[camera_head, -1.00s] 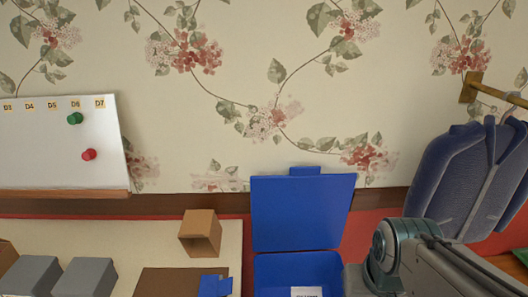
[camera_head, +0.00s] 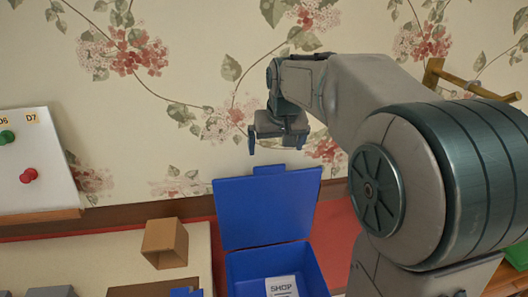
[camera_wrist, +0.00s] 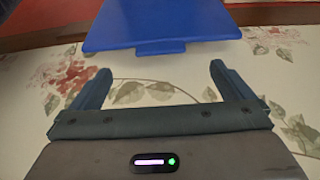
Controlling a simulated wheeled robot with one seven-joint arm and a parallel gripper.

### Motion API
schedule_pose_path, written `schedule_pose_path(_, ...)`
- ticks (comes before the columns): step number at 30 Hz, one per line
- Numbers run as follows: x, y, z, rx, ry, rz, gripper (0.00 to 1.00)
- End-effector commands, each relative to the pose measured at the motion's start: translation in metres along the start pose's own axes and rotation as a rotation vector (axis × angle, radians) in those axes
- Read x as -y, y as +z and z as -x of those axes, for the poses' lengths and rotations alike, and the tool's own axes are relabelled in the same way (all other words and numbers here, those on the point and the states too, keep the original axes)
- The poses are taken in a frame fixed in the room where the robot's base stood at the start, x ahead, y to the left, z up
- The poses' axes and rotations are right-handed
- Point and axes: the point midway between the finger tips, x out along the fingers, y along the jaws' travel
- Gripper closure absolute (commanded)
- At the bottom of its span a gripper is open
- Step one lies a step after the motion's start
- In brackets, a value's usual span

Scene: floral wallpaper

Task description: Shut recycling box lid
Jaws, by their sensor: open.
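The blue recycling box (camera_head: 238,275) stands against the wall with its lid (camera_head: 264,206) raised upright, leaning back near the wallpaper. A white paper with the word SHOP (camera_head: 282,287) shows in the box. My gripper (camera_head: 279,143) is above the lid's top edge, open and empty, with its fingers pointing down. In the wrist view the lid (camera_wrist: 160,22) and its small tab lie ahead of my open fingers (camera_wrist: 157,88), apart from them. The lower part of the box is cut off by the frame.
A pale table at left holds an open brown box (camera_head: 165,243) and grey blocks (camera_head: 52,292). A wooden rail (camera_head: 470,85) is at upper right. A green object (camera_head: 517,252) is at lower right.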

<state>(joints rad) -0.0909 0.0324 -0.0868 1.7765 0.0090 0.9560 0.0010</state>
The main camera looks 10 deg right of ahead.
Motion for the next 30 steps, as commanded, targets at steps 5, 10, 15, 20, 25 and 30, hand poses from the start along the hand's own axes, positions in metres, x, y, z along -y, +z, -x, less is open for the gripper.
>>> schedule_pose_path(5,0.0,-0.026,0.0,-0.014,0.005,0.003,0.0)
schedule_pose_path(10,-0.001,-0.029,-0.016,-0.013,0.006,0.002,0.0)
schedule_pose_path(15,-0.002,-0.028,-0.049,-0.009,0.007,0.001,0.0)
schedule_pose_path(20,-0.003,-0.028,-0.084,-0.01,0.007,0.0,0.0)
schedule_pose_path(25,-0.003,-0.029,-0.114,-0.013,0.007,0.001,0.0)
schedule_pose_path(30,-0.003,-0.03,-0.132,-0.013,0.007,0.002,0.0)
